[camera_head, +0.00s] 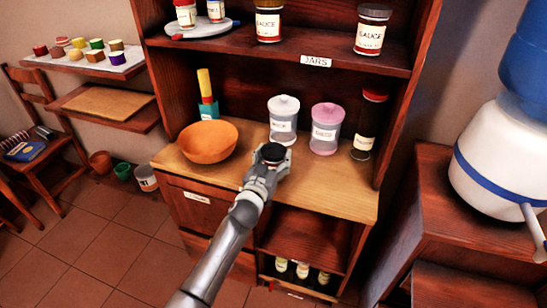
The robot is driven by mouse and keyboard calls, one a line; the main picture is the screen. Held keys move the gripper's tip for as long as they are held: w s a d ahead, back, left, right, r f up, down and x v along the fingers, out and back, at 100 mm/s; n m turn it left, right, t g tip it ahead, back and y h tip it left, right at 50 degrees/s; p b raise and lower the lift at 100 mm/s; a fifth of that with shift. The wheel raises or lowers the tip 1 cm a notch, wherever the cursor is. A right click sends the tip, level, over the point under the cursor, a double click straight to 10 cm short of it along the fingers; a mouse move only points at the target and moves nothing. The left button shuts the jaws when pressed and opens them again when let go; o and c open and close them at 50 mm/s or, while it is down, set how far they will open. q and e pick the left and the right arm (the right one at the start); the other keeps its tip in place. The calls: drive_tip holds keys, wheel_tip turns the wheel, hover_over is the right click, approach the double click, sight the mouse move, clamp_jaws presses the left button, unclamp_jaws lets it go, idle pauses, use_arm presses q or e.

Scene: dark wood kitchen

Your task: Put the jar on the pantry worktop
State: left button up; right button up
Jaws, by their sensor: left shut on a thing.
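My left gripper (271,160) is shut on a jar, seen from above and behind. Only the jar's dark round lid (272,151) shows clearly; its body is hidden by the fingers. The gripper and jar are over the front middle of the light wood pantry worktop (325,188). I cannot tell whether the jar touches the worktop. My right gripper is not in view.
An orange bowl (208,142) stands left on the worktop. Sauce jars (370,30) stand on the shelf labelled JARS. The worktop's front right is clear.

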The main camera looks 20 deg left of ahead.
use_arm(q)
drive_tip(key=o, duration=0.9)
drive_tip(key=shift+f, duration=0.15)
drive_tip(key=shift+c, duration=0.2)
drive_tip(key=o, duration=0.4)
drive_tip(key=shift+o, duration=0.2)
drive_tip(key=shift+r, duration=0.25)
drive_tip(key=s, duration=1.2)
drive_tip(key=shift+a, duration=0.2)
drive_tip(key=shift+f, duration=0.15)
